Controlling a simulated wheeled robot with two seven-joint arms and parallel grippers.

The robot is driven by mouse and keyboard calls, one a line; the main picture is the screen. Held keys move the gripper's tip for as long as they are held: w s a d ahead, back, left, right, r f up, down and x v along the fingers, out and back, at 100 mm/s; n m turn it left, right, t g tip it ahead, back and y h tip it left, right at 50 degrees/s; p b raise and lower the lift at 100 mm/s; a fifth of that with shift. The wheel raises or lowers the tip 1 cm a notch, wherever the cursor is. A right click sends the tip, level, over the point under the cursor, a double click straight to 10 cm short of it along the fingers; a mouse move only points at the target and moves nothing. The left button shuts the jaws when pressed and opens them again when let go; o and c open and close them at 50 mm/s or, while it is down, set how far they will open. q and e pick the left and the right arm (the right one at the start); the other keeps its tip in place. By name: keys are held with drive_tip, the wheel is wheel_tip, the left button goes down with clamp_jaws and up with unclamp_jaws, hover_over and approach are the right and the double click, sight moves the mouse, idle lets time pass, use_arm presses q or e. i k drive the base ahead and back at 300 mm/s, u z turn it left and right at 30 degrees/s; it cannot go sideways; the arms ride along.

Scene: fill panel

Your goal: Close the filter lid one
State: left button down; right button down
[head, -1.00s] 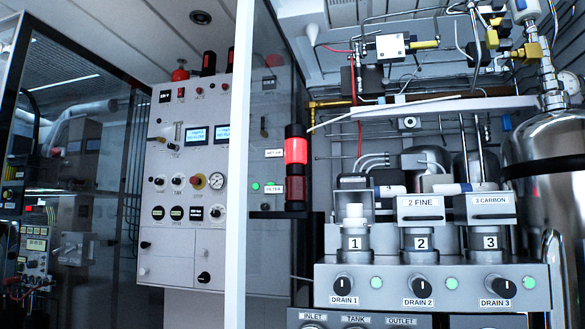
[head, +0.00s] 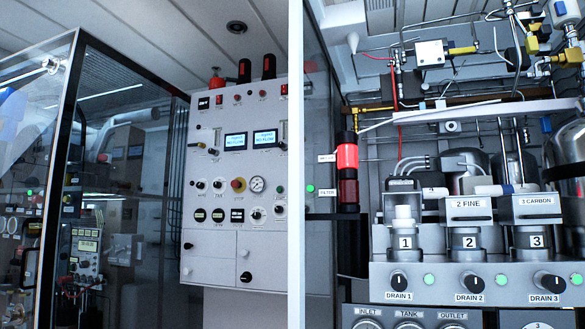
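Filter housing 1 (head: 405,243) stands at the left of a row of three in the head view. A white cylinder (head: 403,212) sticks up from its top, inside a grey frame-like part (head: 402,184) that appears to be its raised lid. Housing 2 has its lid (head: 470,208) down, labelled "2 FINE". Housing 3 has its lid (head: 535,206) down, labelled "3 CARBON". Neither of my grippers shows in the head view.
Drain knobs (head: 398,281) and green lights line the panel below the housings. A red signal tower (head: 347,158) stands left of housing 1. A white vertical post (head: 295,160) separates the filter bench from a control cabinet (head: 230,250). Pipes run above.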

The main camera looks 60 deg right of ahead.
sight(394, 193)
drive_tip(key=u, duration=0.2)
drive_tip(key=i, duration=1.05)
drive_tip(key=z, duration=1.6)
